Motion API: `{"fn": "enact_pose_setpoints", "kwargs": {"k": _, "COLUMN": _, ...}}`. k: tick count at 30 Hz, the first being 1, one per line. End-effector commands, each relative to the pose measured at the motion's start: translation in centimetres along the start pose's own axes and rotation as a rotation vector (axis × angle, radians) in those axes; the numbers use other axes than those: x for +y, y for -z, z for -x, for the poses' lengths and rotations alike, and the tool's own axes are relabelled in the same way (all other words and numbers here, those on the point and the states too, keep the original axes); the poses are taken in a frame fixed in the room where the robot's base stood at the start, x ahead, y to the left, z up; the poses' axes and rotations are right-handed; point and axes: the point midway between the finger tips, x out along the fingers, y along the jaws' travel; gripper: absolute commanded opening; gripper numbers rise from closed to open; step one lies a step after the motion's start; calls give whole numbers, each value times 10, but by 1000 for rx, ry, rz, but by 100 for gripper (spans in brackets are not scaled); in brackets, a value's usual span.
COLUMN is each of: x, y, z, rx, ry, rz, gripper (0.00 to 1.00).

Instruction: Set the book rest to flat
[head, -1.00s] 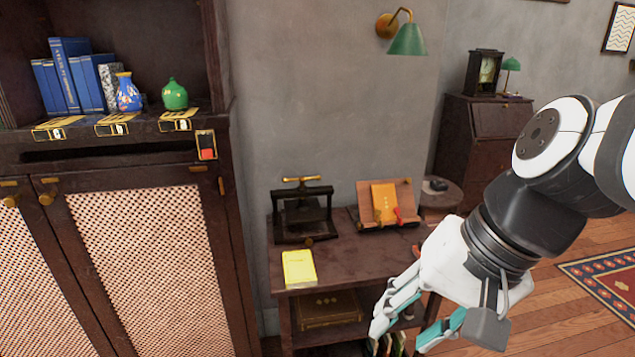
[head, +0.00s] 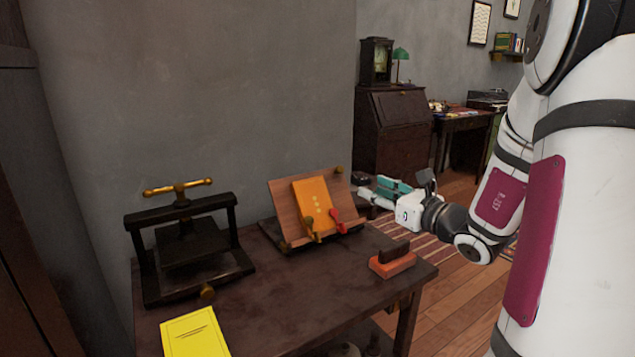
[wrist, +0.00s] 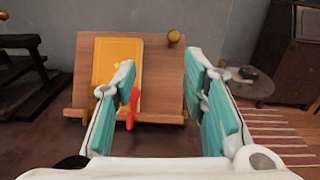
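The book rest (head: 283,205) is a wooden board propped at a tilt on a dark base at the back right of the table. An orange book (head: 316,199) leans on it. A brass clip and a red clip (head: 336,215) stand at its lower ledge. A brass knob (head: 339,169) sits at its upper right corner. In the wrist view the board (wrist: 163,85) is straight ahead, with the knob (wrist: 174,36) at its top right. My gripper (head: 368,191) is open and empty, to the right of the rest and apart from it. Its teal-padded fingers (wrist: 165,85) spread before the board.
A black press (head: 190,245) with a brass handle stands left on the table (head: 290,295). A yellow booklet (head: 195,334) lies at the front. An orange block with a dark top (head: 392,259) sits near the right edge. A small round table (wrist: 250,86) stands behind, right.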

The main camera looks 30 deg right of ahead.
Motion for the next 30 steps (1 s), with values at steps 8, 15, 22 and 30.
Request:
{"fn": "enact_pose_setpoints", "kwargs": {"k": 8, "x": -17, "y": 7, "z": -14, "rx": -14, "ry": 48, "rz": -32, "gripper": 39}}
{"fn": "enact_pose_setpoints", "kwargs": {"k": 15, "x": -18, "y": 7, "z": -59, "rx": -14, "ry": 45, "rz": -30, "gripper": 39}}
{"fn": "enact_pose_setpoints", "kwargs": {"k": 22, "x": -20, "y": 7, "z": -102, "rx": -13, "ry": 45, "rz": -31, "gripper": 39}}
{"fn": "enact_pose_setpoints", "kwargs": {"k": 30, "x": -22, "y": 5, "z": -131, "rx": -13, "ry": 46, "rz": -30, "gripper": 39}}
